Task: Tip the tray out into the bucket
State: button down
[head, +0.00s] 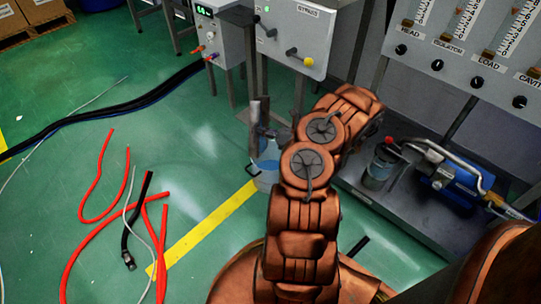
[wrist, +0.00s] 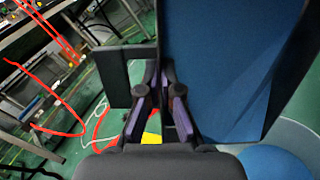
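The tray (wrist: 225,70) is a large, blue-looking panel on the right of the wrist view, standing steeply on edge. In the head view only narrow grey upright parts of it (head: 254,128) show, beside my arm. My gripper (wrist: 158,80) has its fingertips close together at the tray's near edge and seems shut on it. In the head view my gripper is hidden behind my arm. The bucket (head: 264,181), pale with blue inside, stands on the floor below the tray, partly covered by my arm. A round blue area low right in the wrist view appears to be the bucket (wrist: 275,160).
A grey control cabinet (head: 305,38) with knobs stands behind the bucket. A gauge panel (head: 470,50) and a blue pump (head: 450,185) on a low grey platform are at right. Red hoses (head: 95,228) and dark cables (head: 100,120) lie on the open green floor at left.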

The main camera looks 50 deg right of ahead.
jog(key=shift+s+d+t+y+b, duration=0.25)
jog(key=shift+s+d+t+y, duration=0.1)
jog(key=shift+s+t, duration=0.15)
jog(key=shift+s+d+t+y+b, duration=0.3)
jog(key=shift+s+t, duration=0.1)
jog(key=shift+s, duration=0.2)
dwell(0.5)
jog(key=shift+r, duration=0.1)
